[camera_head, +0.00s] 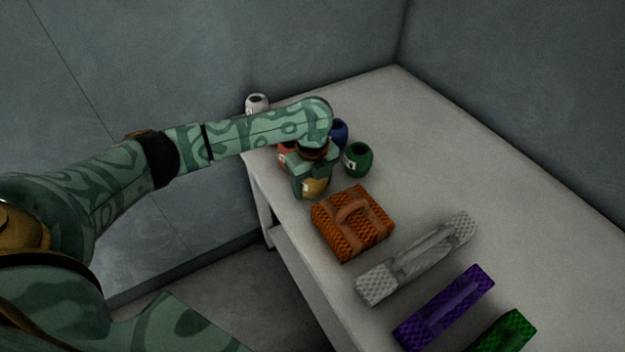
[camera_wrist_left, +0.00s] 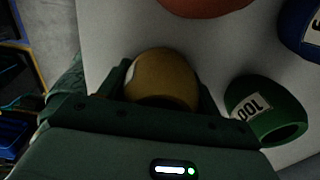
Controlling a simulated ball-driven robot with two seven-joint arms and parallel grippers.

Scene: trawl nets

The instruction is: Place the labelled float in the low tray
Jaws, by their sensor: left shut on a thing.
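My left gripper (camera_head: 312,178) points down over the table and is shut on a yellow float (camera_head: 316,190). In the left wrist view the yellow float (camera_wrist_left: 162,78) sits between the two fingers, with a pale patch at its left edge. I cannot tell whether it touches the table. A green float (camera_head: 357,160) with a white label stands to the right of the gripper, apart from it. My right gripper is out of view.
A red-orange float (camera_head: 283,157) and a blue float (camera_head: 340,131) stand close behind the gripper, partly hidden. A white float (camera_head: 256,103) stands at the far left corner. The white table (camera_head: 470,160) is clear on its right side. Walls (camera_head: 500,60) stand behind.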

